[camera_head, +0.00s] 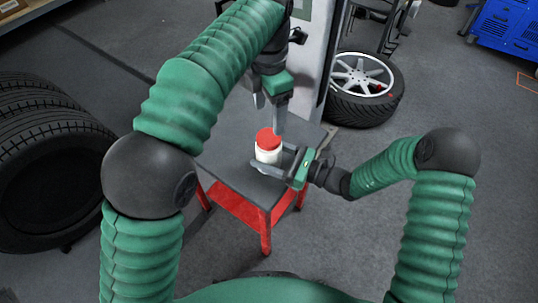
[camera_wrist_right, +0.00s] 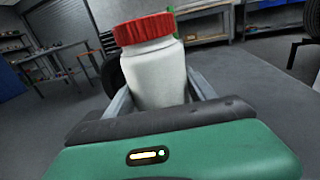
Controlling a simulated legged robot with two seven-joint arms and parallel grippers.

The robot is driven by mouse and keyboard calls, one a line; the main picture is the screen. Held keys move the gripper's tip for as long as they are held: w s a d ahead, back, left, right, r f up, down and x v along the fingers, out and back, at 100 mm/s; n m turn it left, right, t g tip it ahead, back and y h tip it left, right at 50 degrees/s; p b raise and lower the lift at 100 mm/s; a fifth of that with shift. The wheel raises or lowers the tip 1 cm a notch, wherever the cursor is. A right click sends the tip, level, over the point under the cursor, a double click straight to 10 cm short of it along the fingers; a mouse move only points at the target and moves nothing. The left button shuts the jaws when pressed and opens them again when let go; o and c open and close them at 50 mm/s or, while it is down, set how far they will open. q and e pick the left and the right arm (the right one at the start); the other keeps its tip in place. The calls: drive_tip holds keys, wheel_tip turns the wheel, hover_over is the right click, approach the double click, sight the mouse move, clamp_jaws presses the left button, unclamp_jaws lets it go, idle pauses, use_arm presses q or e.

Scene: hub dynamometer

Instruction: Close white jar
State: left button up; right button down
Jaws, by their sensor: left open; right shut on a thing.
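The white jar (camera_head: 267,154) stands upright on the small grey-topped table (camera_head: 228,166), with a red lid (camera_head: 268,137) on its mouth. In the right wrist view the white jar (camera_wrist_right: 155,72) fills the middle, and its red lid (camera_wrist_right: 145,28) looks slightly tilted; I cannot tell whether it is tight. My right gripper (camera_head: 286,161) comes from the right and is shut on the jar's body, below the lid. My left gripper (camera_head: 269,117) points down just above the lid, open and holding nothing. Whether its fingertips touch the lid is unclear.
The table has red legs and a red lower shelf (camera_head: 240,207). A wheel with a tyre (camera_head: 362,86) lies behind it, next to a grey post (camera_head: 312,50). Stacked tyres (camera_head: 45,160) stand at the left. A blue cabinet (camera_head: 505,25) is far right. Floor on the right is clear.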

sight(269, 136)
use_arm(q)
drive_tip(key=shift+n, duration=0.4)
drive_tip(key=shift+f, duration=0.1)
wheel_tip(269, 136, down, 8)
drive_tip(key=shift+r, duration=0.1)
